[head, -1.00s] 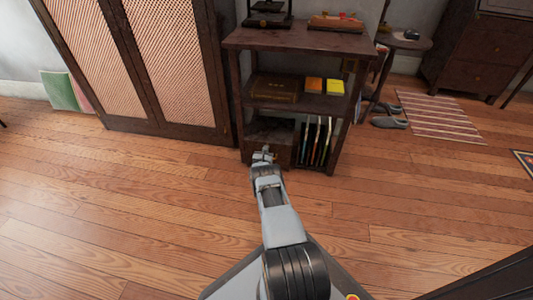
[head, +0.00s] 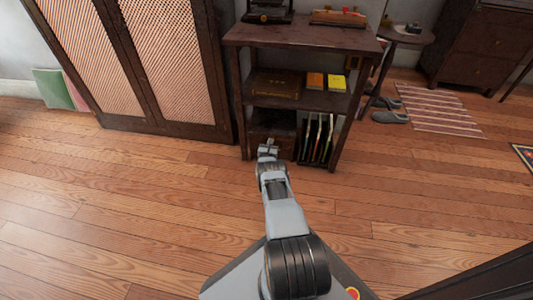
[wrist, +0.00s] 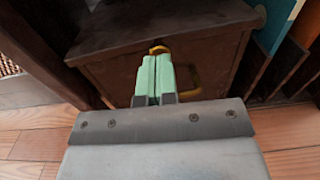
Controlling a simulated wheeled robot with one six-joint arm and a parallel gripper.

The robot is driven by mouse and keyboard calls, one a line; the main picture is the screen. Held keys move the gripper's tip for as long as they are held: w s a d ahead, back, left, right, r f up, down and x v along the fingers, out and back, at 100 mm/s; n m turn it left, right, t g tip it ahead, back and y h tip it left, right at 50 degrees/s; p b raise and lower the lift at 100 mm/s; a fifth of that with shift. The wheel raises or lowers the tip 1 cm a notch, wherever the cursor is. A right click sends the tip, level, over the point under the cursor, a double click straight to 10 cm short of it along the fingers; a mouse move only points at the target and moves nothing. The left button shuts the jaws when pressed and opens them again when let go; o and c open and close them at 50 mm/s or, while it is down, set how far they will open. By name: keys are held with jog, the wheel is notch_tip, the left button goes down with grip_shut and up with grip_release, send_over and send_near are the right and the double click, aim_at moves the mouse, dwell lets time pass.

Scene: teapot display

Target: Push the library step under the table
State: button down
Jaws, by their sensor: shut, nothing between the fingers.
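The library step appears to be the dark wooden box (head: 285,146) in the lower left bay of the dark shelved table (head: 300,36). In the wrist view, the step (wrist: 205,60) shows a flat top and a front face with a yellow, brass-like handle. My gripper (head: 268,146) is shut and empty at the step's front. In the wrist view, its pale green fingertips (wrist: 155,60) are together, just below the front edge of the top, and hide part of the handle. They look against or very close to the front; exact contact is unclear.
Upright books or folders (head: 317,138) fill the bay to the right of the step. A lattice-door cabinet (head: 150,70) stands to the left. Slippers (head: 390,117) and a striped rug (head: 435,108) lie to the right. The wooden floor around my base is mostly clear.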

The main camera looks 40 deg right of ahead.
jog(key=p+v, duration=0.6)
jog(key=v, duration=0.6)
jog(key=shift+a, duration=0.35)
notch_tip(320, 180, up, 20)
jog(key=w+d+m+g+h+p, duration=0.2)
jog(key=w+m+g+h+p, duration=0.1)
jog(key=m+g+p, duration=0.3)
jog(key=s+a+r+m+g+y+p, duration=0.15)
jog(key=r+m+p, duration=0.3)
jog(key=r, duration=0.85)
jog(key=s+a+r+m+g+y+p, duration=0.1)
jog(key=s+a+r+m+g+p, duration=0.25)
jog(key=r, duration=0.95)
jog(key=s+a+r+m+g+y+p, duration=0.1)
jog(key=s+a+r+m+y+p, duration=0.3)
jog(key=r, duration=0.5)
jog(key=s+a+r+m+y+p, duration=0.1)
jog(key=s+a+r+m+p, duration=0.2)
jog(key=s+a+r+p, duration=0.5)
jog(key=s+a+r+m+t+y+p, duration=0.2)
jog(key=s+a+r+y+p, duration=0.2)
jog(key=a+r, duration=0.3)
jog(key=s+a+r+m+t+y+p, duration=0.2)
jog(key=s+a+r+y+p, duration=0.2)
jog(key=a+r, duration=0.4)
jog(key=s+r+y, duration=0.1)
jog(key=s, duration=0.1)
jog(key=shift+s+a+r+m, duration=0.15)
jog(key=shift+s+r+m, duration=0.05)
jog(key=shift+s+m, duration=0.2)
